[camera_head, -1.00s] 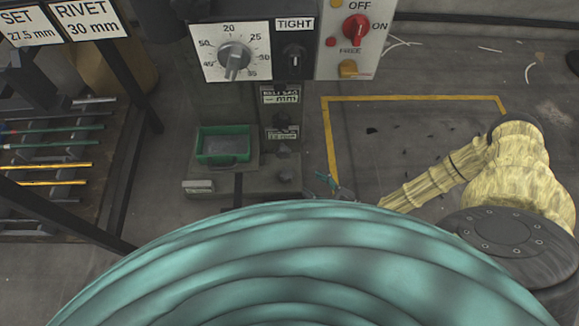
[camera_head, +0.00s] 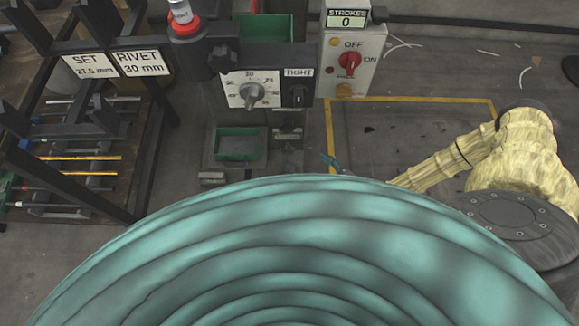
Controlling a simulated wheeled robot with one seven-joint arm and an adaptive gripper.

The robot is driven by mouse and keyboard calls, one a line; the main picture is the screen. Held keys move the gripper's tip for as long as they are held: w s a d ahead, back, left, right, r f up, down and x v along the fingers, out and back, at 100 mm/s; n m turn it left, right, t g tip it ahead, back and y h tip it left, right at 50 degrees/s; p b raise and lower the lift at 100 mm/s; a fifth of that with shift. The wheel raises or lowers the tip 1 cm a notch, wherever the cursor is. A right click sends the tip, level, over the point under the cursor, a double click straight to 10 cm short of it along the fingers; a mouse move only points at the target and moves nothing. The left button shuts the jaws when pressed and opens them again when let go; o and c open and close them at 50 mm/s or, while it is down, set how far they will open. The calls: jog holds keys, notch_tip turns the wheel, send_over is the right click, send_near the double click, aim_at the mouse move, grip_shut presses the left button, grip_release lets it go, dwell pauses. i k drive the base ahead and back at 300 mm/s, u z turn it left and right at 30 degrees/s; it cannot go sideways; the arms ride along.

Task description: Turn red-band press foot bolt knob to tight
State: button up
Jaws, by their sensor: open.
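The press with a red band (camera_head: 186,27) stands at upper left of centre. On its front is a white dial (camera_head: 251,91) with a grey knob. Right of the dial, a small dark knob (camera_head: 297,96) sits under a TIGHT label (camera_head: 299,72); its exact turn is too small to read. The press foot (camera_head: 262,168) is low on the floor, partly hidden by my teal body, and I cannot make out a bolt knob on it. My gripper (camera_head: 331,163) shows only as small teal fingertips, open, right of the foot and apart from it. The rest is hidden.
A control box (camera_head: 352,60) with a red OFF/ON switch adjoins the press at right. A green tray (camera_head: 238,145) sits on the foot. A dark rack (camera_head: 90,150) with rods stands at left. Floor inside the yellow line (camera_head: 420,99) is mostly clear.

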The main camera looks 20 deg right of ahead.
aim_at(291, 168)
jog(key=k, duration=0.95)
